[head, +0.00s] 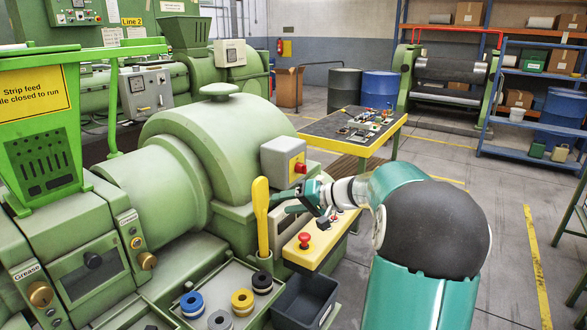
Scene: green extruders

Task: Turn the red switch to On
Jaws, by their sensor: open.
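The red switch (301,167) sits on a yellow plate on the side of a grey box, which is mounted on the large green extruder (170,170). Its setting is too small to read. My gripper (288,200) is teal and open, just below the switch and the grey box in the picture. I see no contact with the switch, but the exact gap in depth is hard to tell. Nothing shows between the fingers.
A yellow lever (261,215) stands upright just left of my gripper. A red mushroom button (304,240) sits on a yellow-topped panel below it. A tray (142,308) with several rings and a dark bin (306,300) are in front. Floor is free at right.

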